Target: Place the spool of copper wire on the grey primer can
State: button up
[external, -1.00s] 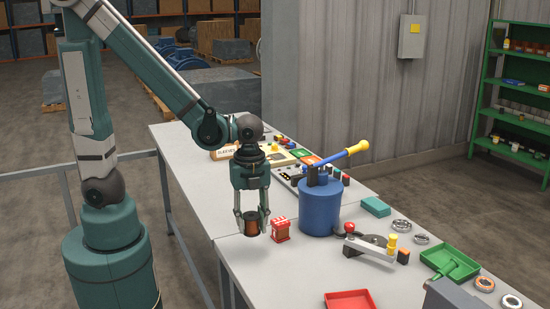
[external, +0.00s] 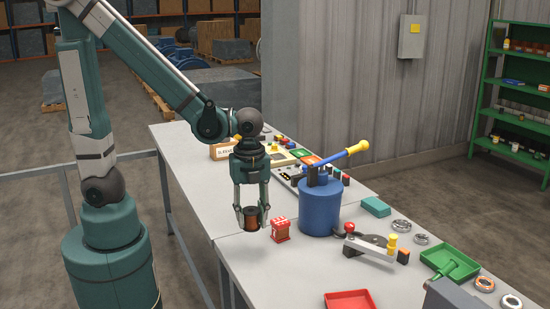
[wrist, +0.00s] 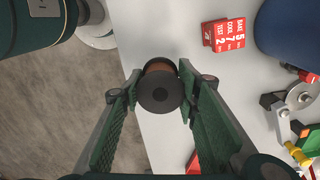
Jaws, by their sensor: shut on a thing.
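The spool of copper wire (external: 251,216) has dark end flanges and a copper-brown winding. In the wrist view the spool (wrist: 160,91) sits between the fingertips, one dark flange facing the camera. My gripper (external: 250,209) points down over the near left edge of the bench and is shut on the spool, holding it roughly upright. The gripper (wrist: 158,86) also shows in the wrist view, a finger on each side of the spool. The spool appears a little above the bench top. I cannot make out the grey primer can in either current view.
A red lettered block (external: 280,229) stands just right of the spool. A blue cylinder (external: 320,207) with a yellow-handled lever (external: 350,150) stands beyond it. Red (external: 349,300) and green (external: 440,260) trays lie at lower right. The bench top left of the gripper is fairly clear.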

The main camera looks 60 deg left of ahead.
jog(key=shift+w, duration=0.1)
jog(key=shift+w+a+r, duration=0.2)
jog(key=shift+w+a, duration=0.05)
jog(key=shift+w, duration=0.25)
jog(key=w+a+r+n+p, duration=0.2)
jog(key=w+a+r+n, duration=0.2)
jog(key=w+a, duration=0.8)
jog(key=w+a+r+n+p, duration=0.25)
jog(key=w+a+r, duration=0.25)
jog(key=w+a, duration=0.7)
jog(key=w+a+r+n+p, duration=0.1)
jog(key=w+a+r+n, duration=0.15)
jog(key=a, duration=0.95)
jog(key=w+a+r+n, duration=0.1)
jog(key=w+a+n, duration=0.15)
jog(key=a, duration=1.05)
jog(key=s+a+r+n+p, duration=0.1)
jog(key=s+a, duration=0.2)
jog(key=a, duration=0.9)
jog(key=s+a+r+n+p, duration=0.1)
jog(key=s+a+n, duration=0.1)
jog(key=a, duration=1.1)
jog(key=s+a+r+n+p, duration=0.1)
jog(key=s+a, duration=0.3)
jog(key=a, duration=0.8)
jog(key=shift+s+a+r+n, duration=0.3)
jog(key=shift+a+r+n, duration=0.15)
jog(key=shift+n, duration=0.2)
jog(key=shift+d, duration=0.1)
